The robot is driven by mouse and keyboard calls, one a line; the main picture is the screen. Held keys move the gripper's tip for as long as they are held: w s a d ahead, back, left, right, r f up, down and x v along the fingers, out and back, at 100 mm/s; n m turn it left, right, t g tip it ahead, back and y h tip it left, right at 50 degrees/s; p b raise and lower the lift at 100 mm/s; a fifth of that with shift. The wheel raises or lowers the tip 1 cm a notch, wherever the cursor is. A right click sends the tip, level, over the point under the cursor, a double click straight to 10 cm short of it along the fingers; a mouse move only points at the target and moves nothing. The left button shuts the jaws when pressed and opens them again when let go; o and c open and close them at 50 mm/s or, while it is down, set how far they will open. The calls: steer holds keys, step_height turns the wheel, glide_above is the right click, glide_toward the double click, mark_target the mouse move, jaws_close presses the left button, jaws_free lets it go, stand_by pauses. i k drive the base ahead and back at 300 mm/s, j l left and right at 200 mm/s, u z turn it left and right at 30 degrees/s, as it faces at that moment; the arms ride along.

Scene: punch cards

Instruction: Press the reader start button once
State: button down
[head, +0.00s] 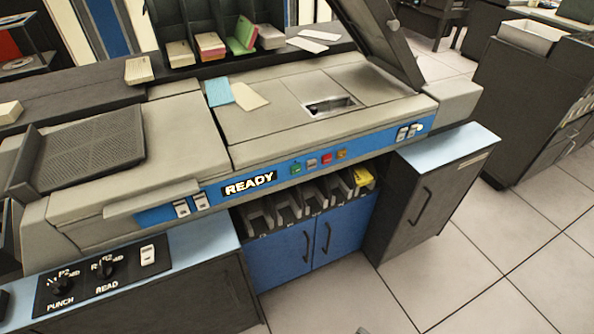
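The card reader machine (180,120) stands across the middle of the head view, with a blue front strip and a lit READY sign (249,185). Right of the sign is a row of small buttons: a green button (295,167), a grey button (312,162), a red button (327,158) and an orange button (341,154). Their labels are too small to read, so I cannot tell which is marked start. My gripper is not in view. A small dark shape at the bottom edge is too cut off to identify.
Blue cabinet doors (295,257) and card slots sit below the strip. A raised dark cover (372,40) stands at the back right. A control panel with PUNCH and READ knobs (105,268) juts out front left. The floor (430,275) at front right is clear.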

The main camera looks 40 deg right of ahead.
mark_target(296, 170)
steer(key=l+z, duration=0.7)
steer(key=i+l+z, duration=0.1)
steer(key=z, duration=0.3)
steer(key=l, duration=0.1)
